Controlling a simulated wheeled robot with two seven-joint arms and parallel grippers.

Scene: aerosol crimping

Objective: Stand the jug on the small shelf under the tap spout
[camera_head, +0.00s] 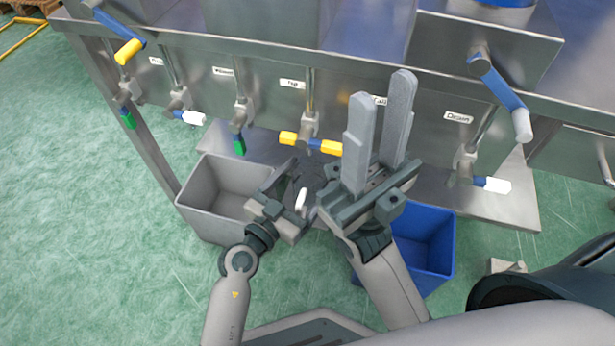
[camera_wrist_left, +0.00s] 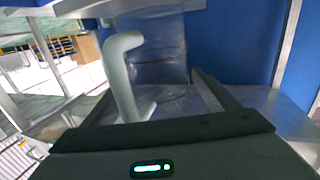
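The jug (camera_wrist_left: 160,62) is clear, with a white handle (camera_wrist_left: 128,75) towards me in the left wrist view. In the head view its handle (camera_head: 301,199) shows at my left gripper (camera_head: 290,187), and the clear body is hard to make out. The left gripper's dark fingers (camera_wrist_left: 152,92) lie apart on either side of the jug; whether they press on it is unclear. My right gripper (camera_head: 378,105) is open and empty, its long grey fingers upright in front of the tap bench. I cannot pick out the small shelf for certain.
Several labelled taps with coloured handles line the steel bench (camera_head: 350,63). A lower steel ledge (camera_head: 505,207) runs beneath them. A grey bin (camera_head: 205,222) stands left of my left gripper; a blue bin (camera_head: 440,255) stands partly behind my right arm. Green floor is free at left.

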